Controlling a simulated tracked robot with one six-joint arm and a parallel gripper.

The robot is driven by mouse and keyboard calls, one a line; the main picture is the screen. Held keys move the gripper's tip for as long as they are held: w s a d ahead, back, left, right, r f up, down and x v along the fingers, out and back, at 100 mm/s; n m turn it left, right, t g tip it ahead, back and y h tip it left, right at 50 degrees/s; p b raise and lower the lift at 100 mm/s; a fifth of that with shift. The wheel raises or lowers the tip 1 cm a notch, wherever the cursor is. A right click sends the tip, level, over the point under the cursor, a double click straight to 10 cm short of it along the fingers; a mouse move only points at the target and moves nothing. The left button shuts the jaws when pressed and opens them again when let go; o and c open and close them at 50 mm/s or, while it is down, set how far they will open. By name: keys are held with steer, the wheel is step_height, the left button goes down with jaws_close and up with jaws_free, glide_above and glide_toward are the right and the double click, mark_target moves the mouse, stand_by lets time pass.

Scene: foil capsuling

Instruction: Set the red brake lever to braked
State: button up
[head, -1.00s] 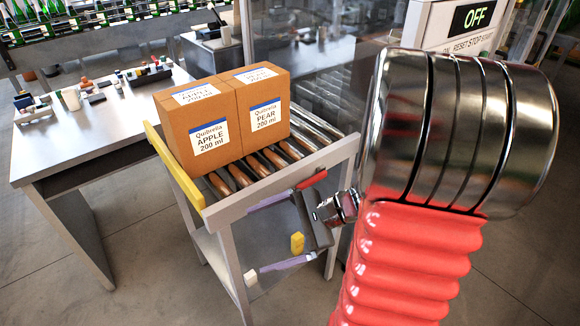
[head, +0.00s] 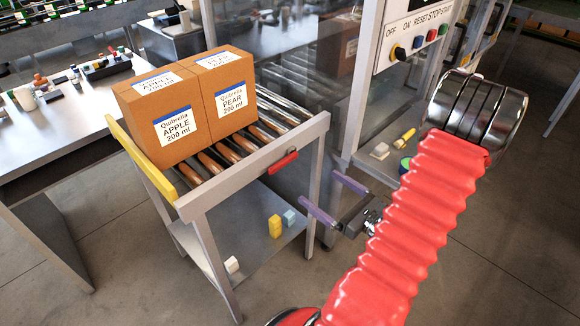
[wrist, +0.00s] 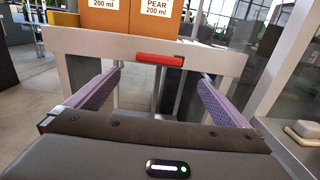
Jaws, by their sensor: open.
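The red brake lever (head: 283,163) is on the front rail of the roller cart (head: 260,178), toward its right end. In the wrist view the red lever (wrist: 159,59) lies nearly level along the rail, beyond my fingers and between them. My gripper (head: 336,200) is open and empty, in front of the cart and to the lower right of the lever. Its two purple-padded fingers (wrist: 157,95) point toward the rail, apart from the lever.
Two cardboard boxes, APPLE (head: 165,115) and PEAR (head: 224,95), stand on the cart's rollers. A yellow strip (head: 142,160) edges the cart's left side. Small blocks (head: 275,226) sit on its lower shelf. A machine panel with a knob and buttons (head: 415,38) stands at right. Open floor lies in front.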

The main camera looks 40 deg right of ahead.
mark_target(286, 164)
steer(key=shift+w, duration=0.1)
steer(key=shift+w+a, duration=0.2)
steer(key=shift+w, duration=6.65)
steer(key=shift+c, duration=0.5)
steer(key=c, duration=1)
steer(key=shift+d, duration=0.1)
